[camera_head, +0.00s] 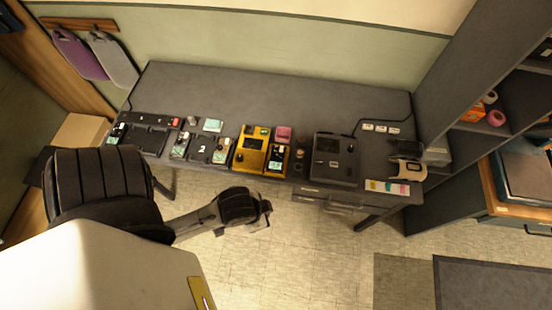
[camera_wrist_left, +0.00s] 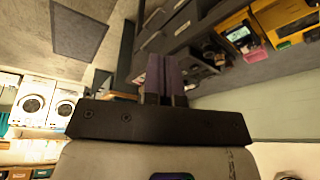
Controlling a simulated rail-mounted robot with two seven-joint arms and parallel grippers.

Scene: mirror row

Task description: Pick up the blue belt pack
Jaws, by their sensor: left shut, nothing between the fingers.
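I cannot pick out a clearly blue belt pack. Several small dark devices with teal faces stand along the front of the grey desk (camera_head: 210,85). One device (camera_head: 278,157) is beside the yellow unit (camera_head: 251,148), and others (camera_head: 180,145) are further left. A teal-faced device also shows in the left wrist view (camera_wrist_left: 240,36), by the yellow unit there. My left gripper (camera_head: 266,213) is in front of the desk, over the floor, apart from the devices. In the left wrist view its fingers (camera_wrist_left: 164,75) are together and empty. My right gripper is not in view.
A dark console (camera_head: 335,158) stands right of the yellow unit. A pink item (camera_head: 284,133) is behind the teal-faced device. A drawer (camera_head: 328,199) hangs under the desk front. Grey shelving (camera_head: 450,100) rises at right. The desk's back half is clear.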

